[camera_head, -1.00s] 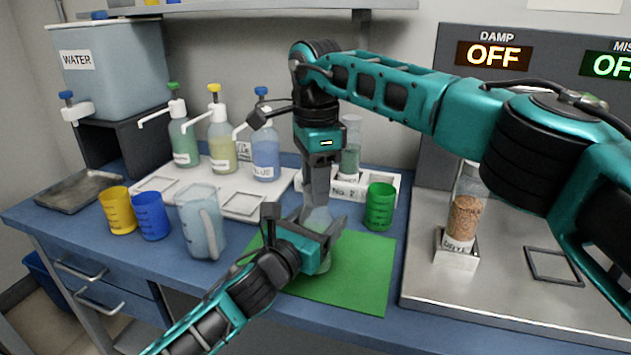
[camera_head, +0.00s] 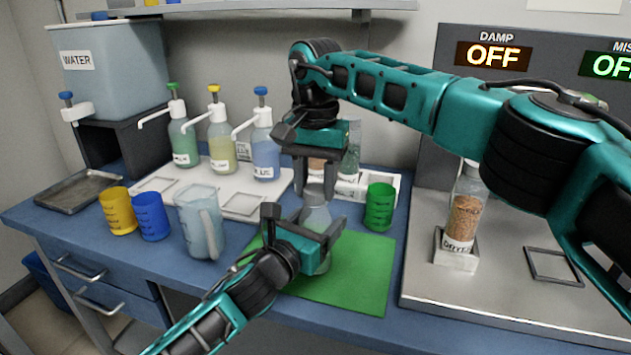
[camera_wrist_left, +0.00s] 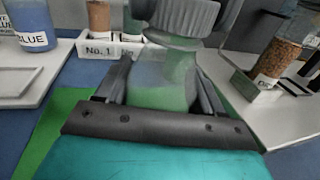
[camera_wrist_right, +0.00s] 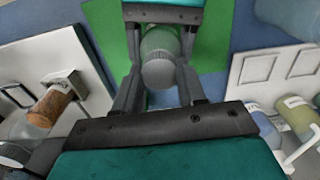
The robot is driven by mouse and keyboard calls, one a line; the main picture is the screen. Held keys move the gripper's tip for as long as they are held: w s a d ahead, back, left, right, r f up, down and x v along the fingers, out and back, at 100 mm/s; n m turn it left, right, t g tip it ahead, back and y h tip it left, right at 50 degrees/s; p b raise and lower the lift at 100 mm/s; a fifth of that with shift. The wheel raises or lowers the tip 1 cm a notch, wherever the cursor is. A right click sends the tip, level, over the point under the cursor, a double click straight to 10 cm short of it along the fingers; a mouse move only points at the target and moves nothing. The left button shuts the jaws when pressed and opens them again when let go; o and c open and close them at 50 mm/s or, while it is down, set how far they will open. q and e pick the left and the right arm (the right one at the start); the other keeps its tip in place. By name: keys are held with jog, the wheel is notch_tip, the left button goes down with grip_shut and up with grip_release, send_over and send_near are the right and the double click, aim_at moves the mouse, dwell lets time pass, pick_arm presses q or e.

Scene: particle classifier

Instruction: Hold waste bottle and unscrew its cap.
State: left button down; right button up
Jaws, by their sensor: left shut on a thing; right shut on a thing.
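The waste bottle (camera_head: 316,218) is translucent and stands upright over the green mat (camera_head: 345,275). My left gripper (camera_head: 322,238) is shut around its body from the front left; the left wrist view shows the bottle body (camera_wrist_left: 165,80) between the fingers. The ribbed grey cap (camera_wrist_left: 185,18) sits at the bottle's top. My right gripper (camera_head: 315,190) comes down from above and is shut on the cap. In the right wrist view the cap (camera_wrist_right: 159,70) lies between the fingertips. The head view hides most of the cap behind the right fingers.
A green beaker (camera_head: 380,206) stands close right of the bottle. A clear jug (camera_head: 201,222), a blue beaker (camera_head: 151,215) and a yellow beaker (camera_head: 118,210) stand left. Pump bottles on a white tray (camera_head: 150,187) are behind. A metal platform (camera_head: 500,300) is at right.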

aim_at(315, 189)
jog(key=shift+r, duration=0.2)
jog(key=shift+r, duration=0.9)
jog(key=shift+r, duration=2)
pick_arm(q)
jog(key=shift+c, duration=0.2)
grip_release()
